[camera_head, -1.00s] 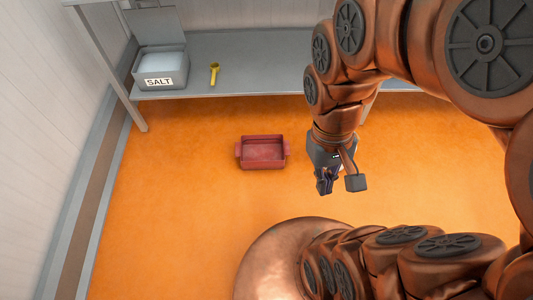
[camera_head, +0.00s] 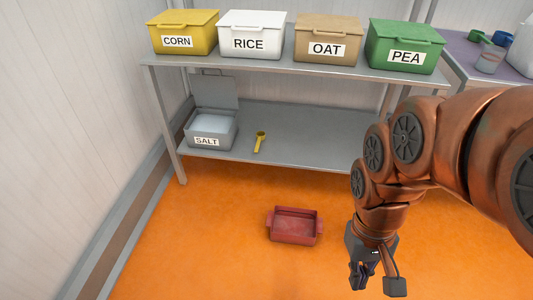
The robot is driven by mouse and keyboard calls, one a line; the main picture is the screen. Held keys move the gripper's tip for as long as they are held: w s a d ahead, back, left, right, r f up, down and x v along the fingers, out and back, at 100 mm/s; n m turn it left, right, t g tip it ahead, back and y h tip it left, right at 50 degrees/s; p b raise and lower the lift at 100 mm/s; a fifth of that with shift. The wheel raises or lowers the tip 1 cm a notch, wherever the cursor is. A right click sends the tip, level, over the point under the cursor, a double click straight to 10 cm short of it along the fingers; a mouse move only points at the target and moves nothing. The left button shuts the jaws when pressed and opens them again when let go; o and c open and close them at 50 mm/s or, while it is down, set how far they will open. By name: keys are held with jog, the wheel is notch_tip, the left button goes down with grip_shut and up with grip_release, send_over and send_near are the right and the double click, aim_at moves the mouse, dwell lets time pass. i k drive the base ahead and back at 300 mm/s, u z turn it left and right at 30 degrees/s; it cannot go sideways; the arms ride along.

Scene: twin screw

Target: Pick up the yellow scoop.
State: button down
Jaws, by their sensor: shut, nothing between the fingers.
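The yellow scoop (camera_head: 260,141) lies on the lower grey shelf, to the right of the open grey SALT box (camera_head: 210,129). My gripper (camera_head: 360,281) hangs over the orange floor at the lower right, well apart from the scoop and nearer to me. It is shut and empty, with its fingers pointing down.
A red tray (camera_head: 294,226) sits on the floor in front of the shelf. Closed CORN (camera_head: 183,34), RICE (camera_head: 250,37), OAT (camera_head: 328,42) and PEA (camera_head: 403,48) boxes stand on the upper shelf (camera_head: 290,66), above the scoop. A purple-topped table (camera_head: 465,58) holds cups at right.

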aim_at(261, 135)
jog(key=z, duration=0.6)
jog(key=i, duration=0.85)
jog(key=u, duration=2.25)
